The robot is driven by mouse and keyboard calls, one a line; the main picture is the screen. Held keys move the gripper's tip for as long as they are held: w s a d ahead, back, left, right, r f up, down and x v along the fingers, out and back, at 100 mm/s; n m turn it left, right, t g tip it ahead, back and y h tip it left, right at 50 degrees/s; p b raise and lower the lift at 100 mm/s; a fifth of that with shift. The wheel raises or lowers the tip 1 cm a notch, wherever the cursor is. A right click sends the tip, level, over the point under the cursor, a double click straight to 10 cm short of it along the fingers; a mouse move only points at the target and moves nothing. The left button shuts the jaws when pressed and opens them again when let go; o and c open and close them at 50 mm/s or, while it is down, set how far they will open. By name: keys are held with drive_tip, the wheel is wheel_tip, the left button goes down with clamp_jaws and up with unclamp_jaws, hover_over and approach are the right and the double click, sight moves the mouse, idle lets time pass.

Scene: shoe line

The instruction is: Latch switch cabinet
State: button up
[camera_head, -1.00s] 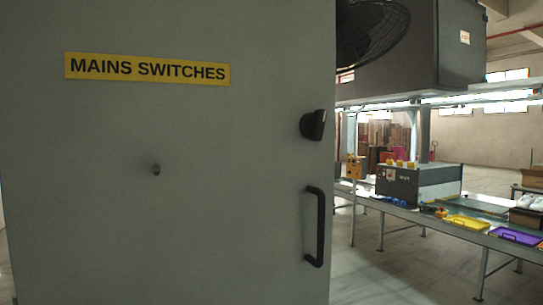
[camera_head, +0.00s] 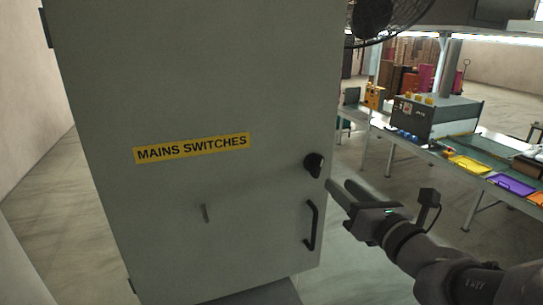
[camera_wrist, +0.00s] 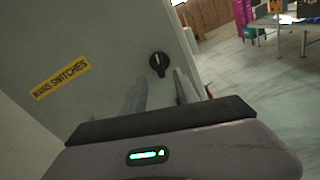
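The grey switch cabinet (camera_head: 110,100) carries a yellow MAINS SWITCHES label (camera_head: 192,148). A black latch knob (camera_head: 314,165) sits near the door's right edge, above a black bar handle (camera_head: 312,225). I cannot tell whether the door is fully flush. My gripper (camera_head: 341,184) is just right of the knob, its fingers pointing left toward the door. In the wrist view the knob (camera_wrist: 158,64) lies just beyond and between the two separated fingertips (camera_wrist: 158,88). The gripper looks open and empty, apart from the knob. The knob's pointer shows as a light line, roughly upright.
A small grey keyhole-like tab (camera_head: 205,213) is on the door below the label. A conveyor line with a grey machine (camera_head: 436,118), a yellow tray (camera_head: 468,165) and a purple tray (camera_head: 512,185) stands behind on the right. Floor beside the cabinet is clear.

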sight(320, 167)
drive_tip(key=p+x, duration=0.1)
drive_tip(key=x, duration=0.8)
drive_tip(key=shift+w+a, duration=0.1)
drive_tip(key=shift+c, duration=0.3)
clamp_jaws()
drive_tip(key=shift+f+n+b, duration=0.25)
drive_tip(key=shift+n+b, duration=0.45)
drive_tip(key=shift+b, duration=0.25)
drive_tip(key=shift+n+b, duration=0.5)
drive_tip(key=shift+b, duration=0.15)
drive_tip(key=shift+r+n, duration=0.3)
drive_tip(key=shift+o, duration=0.3)
unclamp_jaws()
